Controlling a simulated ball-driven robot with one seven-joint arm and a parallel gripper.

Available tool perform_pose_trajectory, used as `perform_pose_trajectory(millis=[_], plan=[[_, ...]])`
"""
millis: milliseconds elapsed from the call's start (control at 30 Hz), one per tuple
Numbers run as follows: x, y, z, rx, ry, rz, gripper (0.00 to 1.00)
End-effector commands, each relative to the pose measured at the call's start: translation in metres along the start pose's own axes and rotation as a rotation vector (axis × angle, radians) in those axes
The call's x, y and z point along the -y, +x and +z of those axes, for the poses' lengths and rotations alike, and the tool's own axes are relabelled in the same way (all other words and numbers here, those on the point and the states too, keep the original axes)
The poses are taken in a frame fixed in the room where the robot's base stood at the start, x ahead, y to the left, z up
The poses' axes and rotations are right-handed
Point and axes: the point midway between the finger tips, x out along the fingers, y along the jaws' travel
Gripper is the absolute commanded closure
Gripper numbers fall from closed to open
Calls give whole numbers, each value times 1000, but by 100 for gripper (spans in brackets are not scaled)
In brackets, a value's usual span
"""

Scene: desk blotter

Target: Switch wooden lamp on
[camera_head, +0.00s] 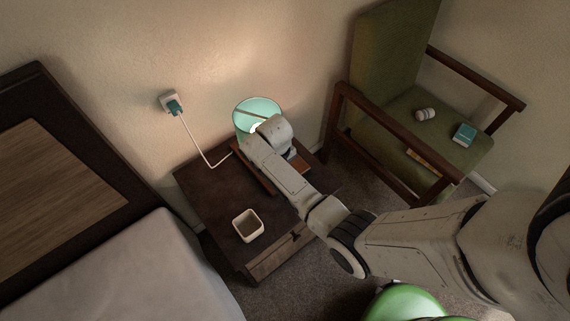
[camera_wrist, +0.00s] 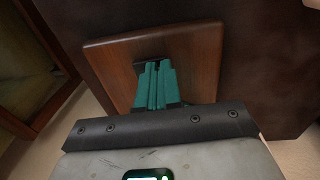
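The wooden lamp shows in the head view with a teal shade (camera_head: 257,108), partly covered by my arm. A bright white spot shows under the shade and the wall behind glows warm. Its brown wooden base (camera_head: 302,164) is mostly hidden by my arm. In the wrist view the square wooden base (camera_wrist: 196,62) fills the middle. My gripper's teal fingers (camera_wrist: 154,66) are together with nothing seen between them. Their tips are over a small dark part (camera_wrist: 150,62) on the base; I cannot tell if they touch it.
The lamp stands on a dark wooden nightstand (camera_head: 205,182) with a square white cup (camera_head: 248,226) near its front. A white cord runs to a wall socket (camera_head: 170,101). A green armchair (camera_head: 392,60) stands right, holding a teal book (camera_head: 464,134) and a small jar (camera_head: 425,115). A bed (camera_head: 150,270) is left.

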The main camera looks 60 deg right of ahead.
Motion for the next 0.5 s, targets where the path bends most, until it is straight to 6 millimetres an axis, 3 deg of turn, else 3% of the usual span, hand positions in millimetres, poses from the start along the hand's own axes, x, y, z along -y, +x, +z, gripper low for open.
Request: perform_pose_trajectory(millis=[33, 500], plan=[[5, 11, 5, 7, -2, -13, 100], [1, 13, 6, 8, -2, -15, 100]])
